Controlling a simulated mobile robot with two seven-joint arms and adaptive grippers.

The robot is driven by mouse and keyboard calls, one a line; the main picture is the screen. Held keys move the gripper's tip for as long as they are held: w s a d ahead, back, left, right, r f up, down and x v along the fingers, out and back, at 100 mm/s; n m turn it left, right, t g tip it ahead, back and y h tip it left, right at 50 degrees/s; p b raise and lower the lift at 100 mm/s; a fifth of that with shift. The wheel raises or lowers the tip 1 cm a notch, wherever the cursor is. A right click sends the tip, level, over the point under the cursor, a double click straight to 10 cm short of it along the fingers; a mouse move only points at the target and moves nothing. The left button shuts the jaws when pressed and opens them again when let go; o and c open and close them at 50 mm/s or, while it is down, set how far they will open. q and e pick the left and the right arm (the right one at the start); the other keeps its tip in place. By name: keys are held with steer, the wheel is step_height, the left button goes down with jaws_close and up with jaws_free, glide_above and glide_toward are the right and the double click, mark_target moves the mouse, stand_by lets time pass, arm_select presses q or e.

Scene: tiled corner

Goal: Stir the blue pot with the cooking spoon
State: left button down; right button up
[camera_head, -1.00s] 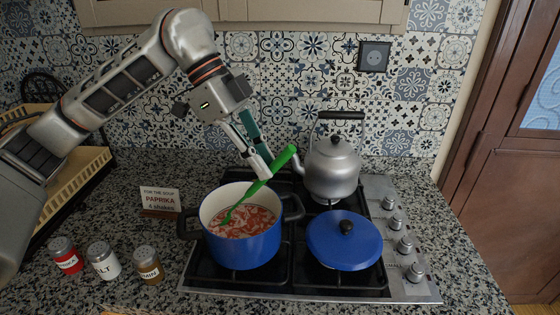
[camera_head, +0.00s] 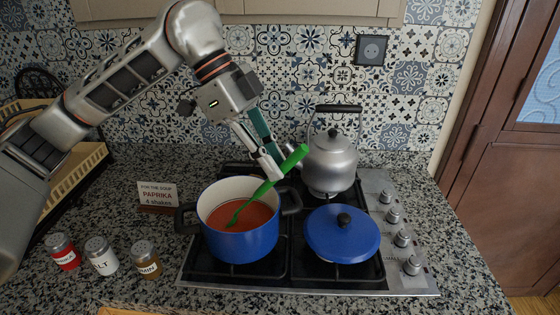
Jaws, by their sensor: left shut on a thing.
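The blue pot (camera_head: 243,244) stands open on the left side of the stove, with orange-red soup (camera_head: 254,216) inside. The green cooking spoon (camera_head: 264,189) slants into the pot, its lower end in the soup and its handle pointing up to the right. My left gripper (camera_head: 272,174) is above the pot's back right rim, shut on the spoon's handle. My right gripper is not in view.
The blue lid (camera_head: 325,244) lies right of the pot. A grey kettle (camera_head: 331,165) stands close behind, near the spoon's handle end. Three shakers (camera_head: 102,255) and a paprika sign (camera_head: 157,195) are on the counter at left.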

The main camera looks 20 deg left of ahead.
arm_select(q)
steer(key=shift+a, duration=0.15)
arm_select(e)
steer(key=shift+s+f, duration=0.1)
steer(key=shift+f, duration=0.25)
arm_select(q)
steer(key=shift+d+r+p, duration=0.55)
steer(key=shift+r+p, duration=0.05)
steer(key=shift+r, duration=0.25)
steer(key=shift+d+r+p, duration=0.55)
steer(key=shift+r, duration=0.3)
steer(key=shift+d+r+p, duration=0.35)
steer(key=shift+d+r, duration=0.1)
steer(key=shift+r, duration=0.15)
steer(key=shift+s+d+r, duration=0.1)
steer(key=shift+d+r, duration=0.65)
steer(key=shift+r, duration=0.3)
steer(key=shift+s+d+r, duration=0.1)
steer(key=shift+d+r, duration=0.65)
steer(key=shift+r, duration=0.25)
steer(key=shift+d+r, duration=0.45)
steer(key=shift+r, duration=0.15)
steer(key=shift+d+r, duration=0.4)
steer(key=shift+r, duration=0.2)
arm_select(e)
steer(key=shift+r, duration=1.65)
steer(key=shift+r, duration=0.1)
